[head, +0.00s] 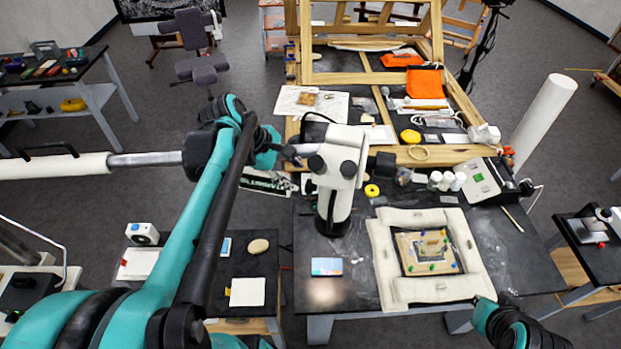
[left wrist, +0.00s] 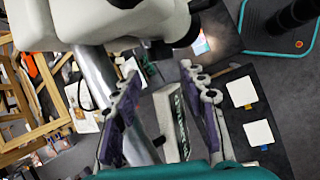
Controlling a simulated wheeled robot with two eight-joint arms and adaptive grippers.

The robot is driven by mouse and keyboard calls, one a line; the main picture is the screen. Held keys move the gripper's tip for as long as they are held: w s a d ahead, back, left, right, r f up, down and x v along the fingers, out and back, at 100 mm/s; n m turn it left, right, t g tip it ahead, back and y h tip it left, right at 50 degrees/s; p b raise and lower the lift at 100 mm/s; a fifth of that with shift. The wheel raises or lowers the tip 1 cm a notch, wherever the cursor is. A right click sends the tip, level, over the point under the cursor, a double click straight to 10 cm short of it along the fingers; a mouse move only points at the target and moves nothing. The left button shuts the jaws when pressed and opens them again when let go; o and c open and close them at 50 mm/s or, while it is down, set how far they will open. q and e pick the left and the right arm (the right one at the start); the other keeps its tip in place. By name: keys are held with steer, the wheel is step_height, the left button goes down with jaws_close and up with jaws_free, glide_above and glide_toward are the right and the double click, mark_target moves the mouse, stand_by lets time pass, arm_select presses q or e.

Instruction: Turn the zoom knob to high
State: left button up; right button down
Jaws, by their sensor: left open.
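A white stereo microscope (head: 338,165) stands on the dark table on a thick white column. Dark round knobs show on its head; one knob (head: 348,168) faces the head camera, and another (head: 316,162) sits at its left side. I cannot tell which is the zoom knob or read its setting. My left gripper (head: 290,152) is just left of the microscope head, close to the left knob; contact cannot be told. In the left wrist view its two fingers (left wrist: 160,76) are apart with nothing between them, and the white microscope body (left wrist: 130,22) fills the top.
A yellow tape roll (head: 372,190) and white jars (head: 447,181) are nearby. Part of my right arm shows at bottom right.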

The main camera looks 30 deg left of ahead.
mark_target(307, 183)
arm_select(q)
steer(key=shift+x, duration=3.55)
steer(key=shift+w+d+r, duration=0.1)
steer(key=shift+w+d, duration=0.05)
steer(key=c, duration=0.9)
